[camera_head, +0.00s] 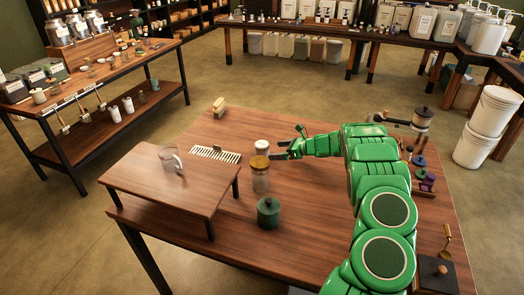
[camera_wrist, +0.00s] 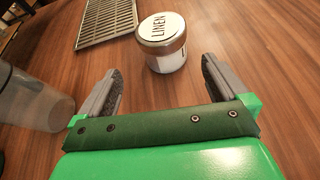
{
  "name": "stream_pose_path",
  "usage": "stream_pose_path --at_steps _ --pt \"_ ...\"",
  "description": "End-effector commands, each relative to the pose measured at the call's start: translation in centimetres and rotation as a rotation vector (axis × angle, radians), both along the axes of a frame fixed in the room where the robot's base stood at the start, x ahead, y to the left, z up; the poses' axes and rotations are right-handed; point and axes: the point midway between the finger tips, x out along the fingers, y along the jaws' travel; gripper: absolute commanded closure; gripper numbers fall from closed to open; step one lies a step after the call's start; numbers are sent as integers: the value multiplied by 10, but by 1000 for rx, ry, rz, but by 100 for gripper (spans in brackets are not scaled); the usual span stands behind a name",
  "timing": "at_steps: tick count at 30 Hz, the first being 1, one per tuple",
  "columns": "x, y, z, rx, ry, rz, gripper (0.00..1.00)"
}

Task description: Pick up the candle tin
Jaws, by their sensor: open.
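The candle tin (camera_wrist: 165,45) is a short white tin with a silver rim and a lid marked LINEN. It stands upright on the wooden table. In the head view the white-lidded tin (camera_head: 262,148) stands just left of my gripper (camera_head: 286,143). In the wrist view my gripper (camera_wrist: 161,72) is open and empty. The tin is just beyond its two grey fingertips, roughly midway between them and not gripped.
A clear jar with a brown lid (camera_head: 260,178) stands close in front of the tin; its body shows at the wrist view's left (camera_wrist: 30,98). A green jar (camera_head: 268,213) is nearer. A slotted grate (camera_head: 215,154) and a low riser (camera_head: 140,183) with a glass jug (camera_head: 170,160) are left.

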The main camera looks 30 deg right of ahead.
Motion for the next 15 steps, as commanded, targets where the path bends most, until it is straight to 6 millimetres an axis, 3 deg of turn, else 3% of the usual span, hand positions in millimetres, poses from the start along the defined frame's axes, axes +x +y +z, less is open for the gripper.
stream_pose_path --at_steps 15 --pt "24 16 -14 -24 -22 10 0"
